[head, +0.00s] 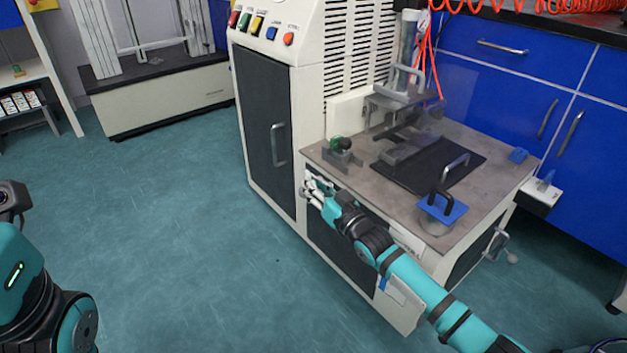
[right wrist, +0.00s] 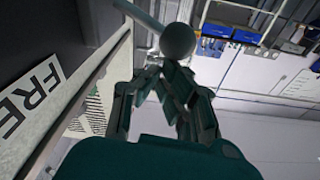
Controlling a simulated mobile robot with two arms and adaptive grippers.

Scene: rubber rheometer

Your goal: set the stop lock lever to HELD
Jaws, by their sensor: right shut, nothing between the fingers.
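In the right wrist view a lever with a round grey ball knob (right wrist: 178,41) and a pale rod stands just beyond my right gripper (right wrist: 163,72). The gripper is shut with nothing between its fingers; its tips are close to the ball, and I cannot tell whether they touch it. A white label reading "FRE" (right wrist: 30,98), cut off by the picture edge, is on the dark panel at left. In the head view my right gripper (head: 311,186) is at the machine's front face, just below the table edge; the lever cannot be made out there.
The machine's grey table (head: 345,178) carries a green-knobbed fitting (head: 340,146), a dark mat (head: 462,155) and a blue handled piece (head: 442,209). A crank handle (head: 499,243) sticks out at the right side. The floor (head: 180,220) at left is clear.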

